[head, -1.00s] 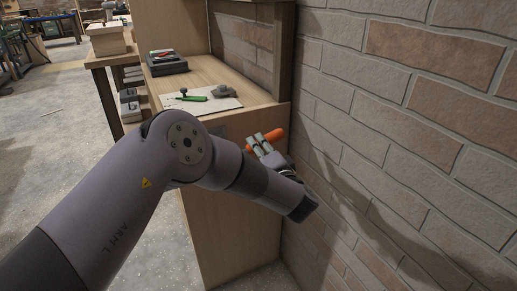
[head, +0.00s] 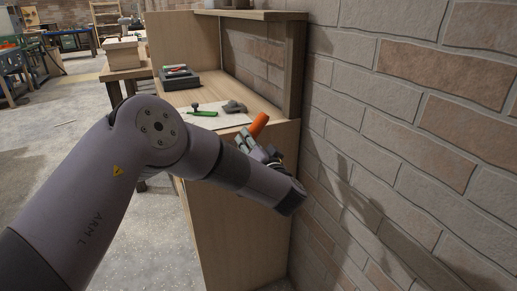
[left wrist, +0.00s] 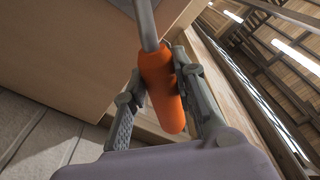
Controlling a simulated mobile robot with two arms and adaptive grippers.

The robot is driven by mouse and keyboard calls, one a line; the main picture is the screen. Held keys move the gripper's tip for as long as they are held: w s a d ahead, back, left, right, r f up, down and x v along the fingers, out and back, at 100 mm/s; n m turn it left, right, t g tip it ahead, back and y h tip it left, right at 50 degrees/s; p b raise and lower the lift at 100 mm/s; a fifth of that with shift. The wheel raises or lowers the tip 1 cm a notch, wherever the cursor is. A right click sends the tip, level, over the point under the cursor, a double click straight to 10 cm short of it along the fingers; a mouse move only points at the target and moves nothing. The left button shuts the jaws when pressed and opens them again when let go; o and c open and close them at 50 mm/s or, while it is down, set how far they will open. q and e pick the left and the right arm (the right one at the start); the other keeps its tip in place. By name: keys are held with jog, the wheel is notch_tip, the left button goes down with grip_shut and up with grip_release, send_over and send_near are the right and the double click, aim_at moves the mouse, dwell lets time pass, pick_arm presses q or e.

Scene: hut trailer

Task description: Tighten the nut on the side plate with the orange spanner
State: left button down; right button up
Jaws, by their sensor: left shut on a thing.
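The orange spanner's handle (head: 259,125) sticks up at a slant from my left gripper (head: 262,151), beside the end of the wooden bench in the head view. In the left wrist view, the fingers are closed around the orange handle (left wrist: 161,88), and the grey metal shank (left wrist: 146,22) runs up out of the picture. The spanner's head is out of view. A grey patch (left wrist: 122,6) on the wooden panel at the top may be part of the side plate; I cannot tell. No nut is visible. My right gripper is not in view.
The wooden bench (head: 235,210) stands against the brick wall (head: 420,130), close to my left gripper. On its top are a green-handled tool (head: 203,113), a grey object (head: 234,107) and a dark case (head: 179,79). Open floor (head: 60,135) lies at the left.

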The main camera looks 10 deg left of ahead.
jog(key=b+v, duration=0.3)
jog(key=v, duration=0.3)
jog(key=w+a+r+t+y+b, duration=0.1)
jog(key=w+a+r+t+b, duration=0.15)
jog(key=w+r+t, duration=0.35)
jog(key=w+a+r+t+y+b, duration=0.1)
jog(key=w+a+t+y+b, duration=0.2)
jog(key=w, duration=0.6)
pick_arm(q)
jog(key=s+a+r+n+g+y+b, duration=0.1)
jog(key=s+a+n+b, duration=0.2)
jog(key=s+a+n, duration=0.3)
jog(key=shift+s+a+n+y, duration=0.35)
jog(key=shift+a+n, duration=2.25)
jog(key=shift+n, duration=1.9)
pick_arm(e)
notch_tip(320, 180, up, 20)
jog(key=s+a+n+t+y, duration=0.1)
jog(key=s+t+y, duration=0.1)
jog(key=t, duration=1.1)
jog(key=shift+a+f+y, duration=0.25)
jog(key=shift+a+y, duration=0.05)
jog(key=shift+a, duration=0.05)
pick_arm(q)
jog(key=shift+r, duration=0.1)
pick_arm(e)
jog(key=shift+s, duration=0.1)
